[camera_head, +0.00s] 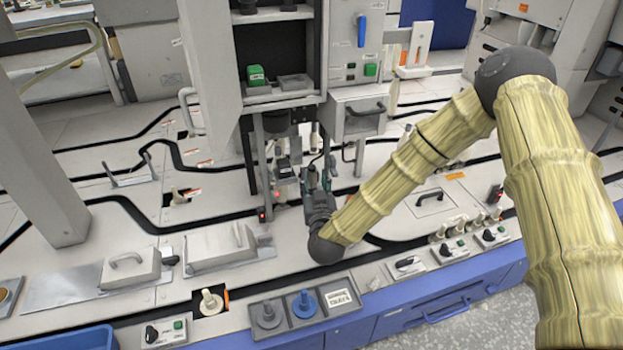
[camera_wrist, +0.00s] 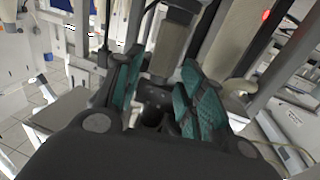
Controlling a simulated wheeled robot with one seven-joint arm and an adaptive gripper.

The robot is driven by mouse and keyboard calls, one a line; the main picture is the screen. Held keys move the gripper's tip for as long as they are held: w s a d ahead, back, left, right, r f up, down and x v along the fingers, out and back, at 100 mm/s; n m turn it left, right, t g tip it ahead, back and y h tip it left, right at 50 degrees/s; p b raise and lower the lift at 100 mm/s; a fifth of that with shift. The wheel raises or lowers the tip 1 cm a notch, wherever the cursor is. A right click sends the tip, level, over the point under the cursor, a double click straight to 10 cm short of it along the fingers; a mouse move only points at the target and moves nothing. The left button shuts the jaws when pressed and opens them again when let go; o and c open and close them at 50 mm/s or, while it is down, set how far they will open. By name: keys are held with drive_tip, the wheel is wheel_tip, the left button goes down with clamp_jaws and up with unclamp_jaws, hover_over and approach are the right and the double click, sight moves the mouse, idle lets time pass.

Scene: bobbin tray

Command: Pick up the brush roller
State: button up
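My gripper (camera_head: 320,175) reaches in under the grey machine head at the middle of the line. In the wrist view my gripper (camera_wrist: 160,75) has its two teal-padded fingers spread apart, with nothing clearly clamped between them. A beige-grey cylinder with a dark upper end (camera_wrist: 171,48) shows between and beyond the fingertips. I cannot tell whether it is the brush roller or a machine part, or how far away it is. In the head view the spot at my fingertips is small and crowded, and no brush roller can be made out for sure.
Machine posts (camera_head: 262,165) stand close left of my gripper. A grey box with a handle (camera_head: 357,112) hangs at its upper right. Handled covers (camera_head: 130,267) lie left.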

sight(313, 177)
drive_tip(key=w, duration=0.1)
drive_tip(key=w+b, duration=0.2)
drive_tip(key=shift+w+a+f, duration=0.35)
drive_tip(key=shift+w, duration=0.05)
drive_tip(key=shift+w+r+b, duration=0.1)
drive_tip(key=shift+w+b, duration=0.2)
drive_tip(key=shift+w, duration=0.15)
drive_tip(key=shift+c, duration=0.5)
clamp_jaws()
drive_tip(key=shift+a+r, duration=0.1)
drive_tip(key=shift+r, duration=0.05)
